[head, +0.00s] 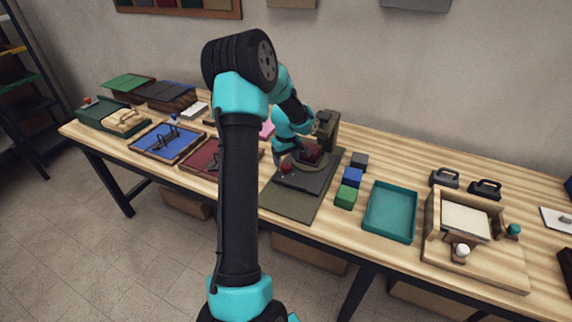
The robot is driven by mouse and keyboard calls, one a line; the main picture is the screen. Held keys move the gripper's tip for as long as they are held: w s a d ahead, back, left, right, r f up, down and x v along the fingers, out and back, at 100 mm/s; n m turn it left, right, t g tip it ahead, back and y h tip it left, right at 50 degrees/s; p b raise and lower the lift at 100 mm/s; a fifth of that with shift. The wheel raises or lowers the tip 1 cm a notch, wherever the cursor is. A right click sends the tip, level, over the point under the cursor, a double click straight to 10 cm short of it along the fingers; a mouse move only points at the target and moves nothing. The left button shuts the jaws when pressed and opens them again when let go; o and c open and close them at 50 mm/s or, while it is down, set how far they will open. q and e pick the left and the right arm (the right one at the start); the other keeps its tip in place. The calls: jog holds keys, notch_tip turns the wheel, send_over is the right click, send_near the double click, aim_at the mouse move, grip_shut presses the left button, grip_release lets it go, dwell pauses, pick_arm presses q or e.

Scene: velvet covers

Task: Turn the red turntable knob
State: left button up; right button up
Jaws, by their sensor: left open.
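The red knob (286,168) stands at the left of a dark turntable base (300,181). The base lies on an olive mat (290,204) near the table's middle. A dark red block sits on the round plate (312,156) behind the knob. My left arm comes up in front and bends down over the table. My left gripper (281,161) is open, low and close to the knob. Its fingers are small and partly hidden, so I cannot tell whether they touch the knob. My right gripper is not in view.
An olive upright device (327,128) stands behind the plate. Green, blue and dark blocks (345,196) stand to the right, then a teal tray (390,212) and a wooden box (465,226). Blue and dark red trays (205,158) lie to the left, the latter partly behind my arm.

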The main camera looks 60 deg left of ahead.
aim_at(286, 165)
pick_arm(q)
jog(key=shift+f, duration=1.55)
jog(key=c, duration=0.9)
